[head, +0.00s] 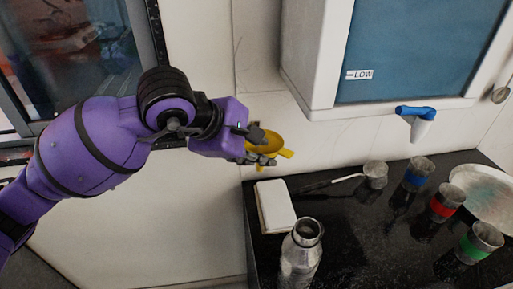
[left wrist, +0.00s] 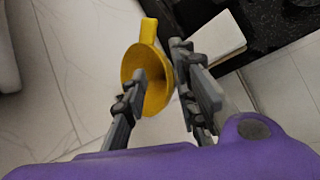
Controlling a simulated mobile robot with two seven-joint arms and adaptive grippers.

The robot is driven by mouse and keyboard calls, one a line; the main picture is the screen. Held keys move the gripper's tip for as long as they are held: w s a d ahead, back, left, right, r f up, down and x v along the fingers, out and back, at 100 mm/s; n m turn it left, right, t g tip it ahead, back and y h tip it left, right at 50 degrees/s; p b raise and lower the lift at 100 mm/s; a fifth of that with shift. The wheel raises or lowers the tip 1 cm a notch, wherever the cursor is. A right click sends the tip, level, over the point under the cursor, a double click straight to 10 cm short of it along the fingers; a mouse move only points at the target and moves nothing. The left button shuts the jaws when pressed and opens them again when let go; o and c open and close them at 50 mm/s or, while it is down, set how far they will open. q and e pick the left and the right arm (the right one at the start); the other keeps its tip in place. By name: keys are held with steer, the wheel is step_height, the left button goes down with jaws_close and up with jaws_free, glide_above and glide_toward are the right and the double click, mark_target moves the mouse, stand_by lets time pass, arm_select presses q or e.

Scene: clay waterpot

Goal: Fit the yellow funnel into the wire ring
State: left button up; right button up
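The exact finger contact is partly hidden. I cannot make out the wire ring in either view. My right gripper is not in view.
The black counter (head: 345,235) holds a white block (head: 275,206), an open metal bottle (head: 300,255), several banded metal cups (head: 446,203) and a pale plate (head: 485,190). A white-framed blue tank (head: 415,50) with a blue-handled tap (head: 418,115) hangs behind.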

arm_select(q)
steer(key=v, duration=1.2)
steer(key=shift+f, duration=0.1)
